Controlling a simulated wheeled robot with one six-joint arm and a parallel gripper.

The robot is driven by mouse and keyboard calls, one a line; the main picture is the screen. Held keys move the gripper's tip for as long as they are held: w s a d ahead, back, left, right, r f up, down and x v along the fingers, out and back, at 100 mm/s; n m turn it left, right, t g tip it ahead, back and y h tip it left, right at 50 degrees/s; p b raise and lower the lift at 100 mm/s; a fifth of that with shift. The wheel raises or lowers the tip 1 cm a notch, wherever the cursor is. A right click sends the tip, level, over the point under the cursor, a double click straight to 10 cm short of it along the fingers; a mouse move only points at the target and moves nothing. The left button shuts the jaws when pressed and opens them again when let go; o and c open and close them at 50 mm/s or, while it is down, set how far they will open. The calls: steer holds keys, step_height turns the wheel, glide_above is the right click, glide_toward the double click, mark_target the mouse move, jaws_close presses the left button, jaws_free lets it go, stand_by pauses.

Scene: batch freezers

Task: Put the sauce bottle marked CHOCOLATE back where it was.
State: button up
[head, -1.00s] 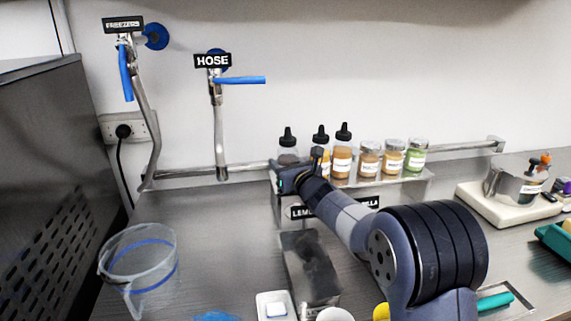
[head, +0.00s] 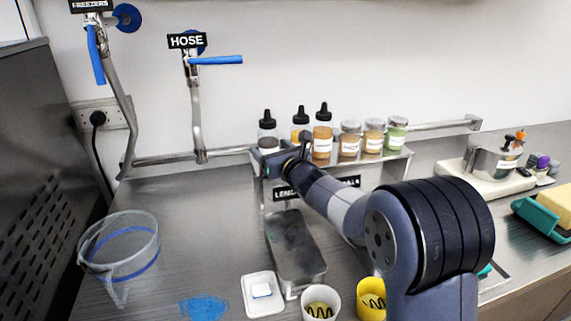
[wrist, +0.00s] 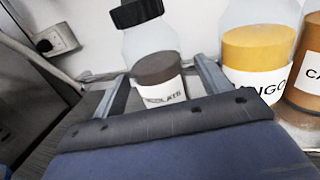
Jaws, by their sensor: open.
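The chocolate sauce bottle (head: 268,128) has a black cap, dark brown contents and a white label. It stands upright at the left end of the raised rack (head: 399,161), left of the other bottles. In the wrist view the bottle (wrist: 158,68) is between my gripper's two fingers, and its label is partly hidden by the gripper body. My gripper (wrist: 162,72) is open around the bottle, with a gap visible on the right side; contact on the left is unclear. In the head view my gripper (head: 270,160) is at the rack's left end, its fingers hard to make out.
The mango bottle (wrist: 258,55) stands close to the right finger, with a caramel-brown bottle (head: 323,135) beyond it. Several jars (head: 374,137) fill the rack's right. A metal container (head: 296,245) stands before the rack. A clear jug (head: 120,252) is at left; counter between is mostly free.

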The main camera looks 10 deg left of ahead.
mark_target(267, 145)
steer(key=b+v, duration=0.1)
steer(key=v, duration=0.7)
steer(key=shift+s+d+b, duration=0.3)
steer(key=shift+b, duration=0.1)
steer(key=p+x, duration=0.3)
steer(key=x, duration=0.8)
steer(key=shift+w+a, duration=0.25)
steer(key=shift+a, duration=0.1)
steer(key=shift+w+a+f, duration=0.15)
steer(key=shift+f, duration=0.15)
steer(key=shift+r, duration=0.25)
